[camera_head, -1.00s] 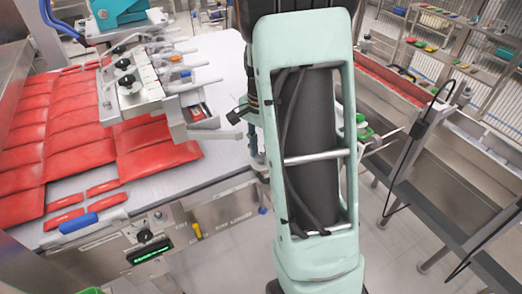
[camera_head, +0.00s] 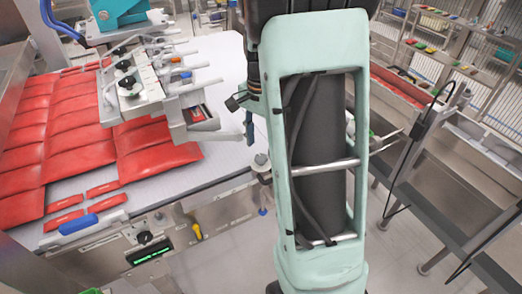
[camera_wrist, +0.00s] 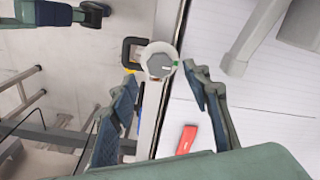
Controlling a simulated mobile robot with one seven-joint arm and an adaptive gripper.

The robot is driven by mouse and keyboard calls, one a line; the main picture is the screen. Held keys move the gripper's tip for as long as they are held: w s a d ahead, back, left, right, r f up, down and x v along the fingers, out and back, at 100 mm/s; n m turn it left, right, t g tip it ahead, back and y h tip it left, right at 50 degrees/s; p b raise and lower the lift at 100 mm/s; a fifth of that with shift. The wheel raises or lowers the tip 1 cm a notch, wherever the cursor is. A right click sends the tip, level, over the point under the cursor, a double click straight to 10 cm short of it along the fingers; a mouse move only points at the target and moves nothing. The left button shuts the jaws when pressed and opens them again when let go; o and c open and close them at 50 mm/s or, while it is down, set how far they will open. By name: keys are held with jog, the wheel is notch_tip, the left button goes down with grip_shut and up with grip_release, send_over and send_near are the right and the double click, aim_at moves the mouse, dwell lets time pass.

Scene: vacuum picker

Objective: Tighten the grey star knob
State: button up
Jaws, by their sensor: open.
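A grey knob (camera_wrist: 159,66) sits on a round pale dial at the table edge in the wrist view, with a small green mark on its right. A small round fitting at the table edge in the head view (camera_head: 261,160) appears to be the same one. My gripper (camera_wrist: 163,82) is open and empty, its fingers on either side of the picture below the knob. The knob lies beyond the fingertips, and I see no contact. In the head view my arm hides most of the gripper; a dark finger (camera_head: 249,127) shows left of the arm.
A picker head with black knobs (camera_head: 127,84) and pale arms stands over red packs (camera_head: 160,145) on the white table (camera_head: 226,70). A red piece (camera_wrist: 186,139) lies on the table in the wrist view. A steel trough (camera_head: 440,165) stands right. Open floor lies between.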

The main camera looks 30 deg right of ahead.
aim_at(261, 157)
notch_tip(261, 157, up, 8)
dwell(0.6)
